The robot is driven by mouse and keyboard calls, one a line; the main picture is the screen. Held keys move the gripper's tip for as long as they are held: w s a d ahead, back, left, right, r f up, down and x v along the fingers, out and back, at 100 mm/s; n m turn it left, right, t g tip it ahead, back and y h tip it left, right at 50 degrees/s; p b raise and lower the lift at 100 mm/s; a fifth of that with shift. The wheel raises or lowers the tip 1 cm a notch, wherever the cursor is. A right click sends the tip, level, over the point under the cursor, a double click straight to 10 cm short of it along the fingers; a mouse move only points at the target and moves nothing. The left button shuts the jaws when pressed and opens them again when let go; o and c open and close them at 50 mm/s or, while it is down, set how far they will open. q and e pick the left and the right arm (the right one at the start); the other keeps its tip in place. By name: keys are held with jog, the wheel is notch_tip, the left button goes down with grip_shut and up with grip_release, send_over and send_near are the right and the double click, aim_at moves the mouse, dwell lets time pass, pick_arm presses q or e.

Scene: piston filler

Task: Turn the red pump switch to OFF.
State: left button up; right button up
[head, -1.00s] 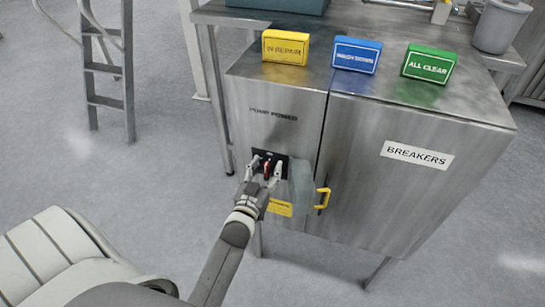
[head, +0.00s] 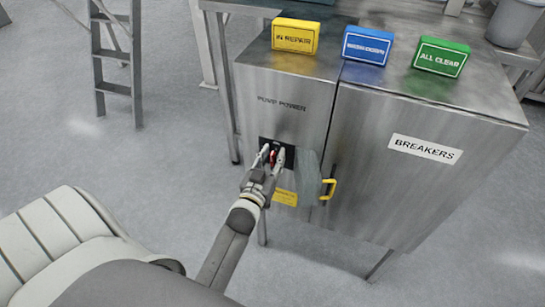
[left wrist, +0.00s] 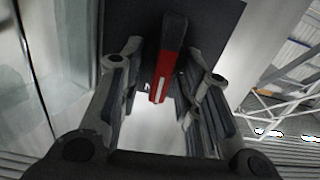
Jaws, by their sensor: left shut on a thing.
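The red pump switch (head: 272,157) sits on a black plate (head: 289,150) under the PUMP POWER label on the steel cabinet. My left gripper (head: 273,154) is at the plate, shut on the red switch. In the left wrist view the red handle (left wrist: 169,58), with a white stripe, stands between the two fingers of the left gripper (left wrist: 165,65). The fingers hide part of the switch in the head view, and I cannot read its position marks. My right gripper is not in view.
A translucent flap (head: 309,178) stands out just right of the switch. A yellow handle (head: 328,189) is on the BREAKERS door (head: 400,185). Yellow (head: 295,37), blue (head: 367,46) and green (head: 441,57) signs stand on the cabinet. A ladder (head: 112,55) stands left; the floor between is clear.

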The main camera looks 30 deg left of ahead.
pick_arm(q)
jog(key=n+p, duration=0.1)
jog(key=n, duration=0.2)
jog(key=shift+a+p, duration=0.25)
jog(key=shift+p, duration=0.15)
jog(key=n, duration=0.3)
jog(key=shift+s+a+p, duration=0.1)
jog(key=shift+a+p, duration=0.05)
jog(key=shift+p, duration=0.25)
jog(key=n, duration=0.3)
jog(key=f+n, duration=0.1)
jog(key=n, duration=0.3)
jog(key=n+b, duration=0.1)
jog(key=n, duration=0.3)
jog(key=shift+a+f, duration=0.25)
jog(key=shift+a, duration=0.1)
jog(key=shift+n, duration=0.3)
jog(key=o, duration=1)
jog(key=shift+c, duration=0.2)
jog(key=shift+f, duration=0.1)
